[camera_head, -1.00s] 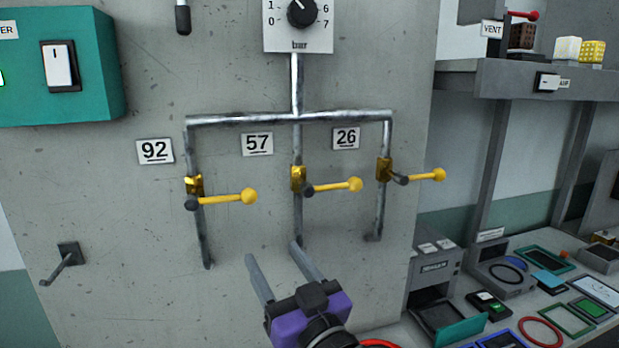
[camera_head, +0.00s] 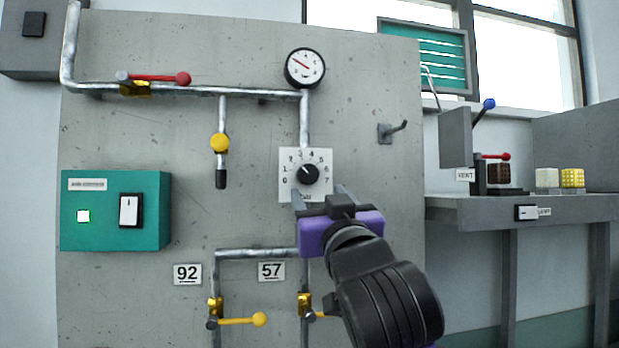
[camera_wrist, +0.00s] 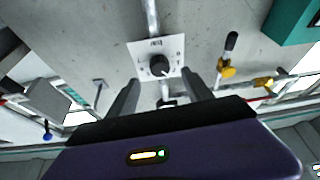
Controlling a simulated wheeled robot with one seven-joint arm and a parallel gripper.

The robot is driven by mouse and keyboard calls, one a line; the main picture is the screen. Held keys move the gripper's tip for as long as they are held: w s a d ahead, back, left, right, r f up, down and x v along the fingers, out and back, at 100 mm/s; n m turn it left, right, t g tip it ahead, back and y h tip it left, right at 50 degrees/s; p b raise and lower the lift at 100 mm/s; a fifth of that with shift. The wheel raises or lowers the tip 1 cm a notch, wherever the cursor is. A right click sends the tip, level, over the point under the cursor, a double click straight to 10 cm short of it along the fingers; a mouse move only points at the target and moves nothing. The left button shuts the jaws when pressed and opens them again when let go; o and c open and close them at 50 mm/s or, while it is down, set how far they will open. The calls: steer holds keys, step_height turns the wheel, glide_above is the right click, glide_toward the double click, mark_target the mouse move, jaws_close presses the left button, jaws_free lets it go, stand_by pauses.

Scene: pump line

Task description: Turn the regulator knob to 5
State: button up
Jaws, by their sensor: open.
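The regulator knob (camera_head: 308,174) is a round black knob on a white square dial plate (camera_head: 289,193) numbered from 0 upward, fixed to the grey panel. Its pale mark points up and left, towards the low numbers; the exact number is too small to read. My gripper (camera_head: 320,191) is open and empty, its two grey fingers pointing at the panel just below and right of the knob in the head view. In the wrist view, the knob (camera_wrist: 160,66) appears upside down, beyond and between the fingertips (camera_wrist: 160,80), apart from them.
A pressure gauge (camera_head: 305,68) sits above the knob on the pipe. A hook (camera_head: 390,131) sticks out at right. Yellow-handled valves (camera_head: 243,320) are below.

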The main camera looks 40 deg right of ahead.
mark_target(309, 178)
steer(key=p+x, duration=0.1)
steer(key=x, duration=0.3)
steer(key=p+x, duration=0.1)
steer(key=x, duration=0.1)
steer(key=shift+d+r+p, duration=0.1)
steer(key=shift+r+p, duration=0.2)
steer(key=shift+r, duration=0.05)
steer(key=shift+x, duration=0.75)
steer(key=shift+f, duration=0.1)
steer(key=shift+c, duration=0.2)
jaws_close()
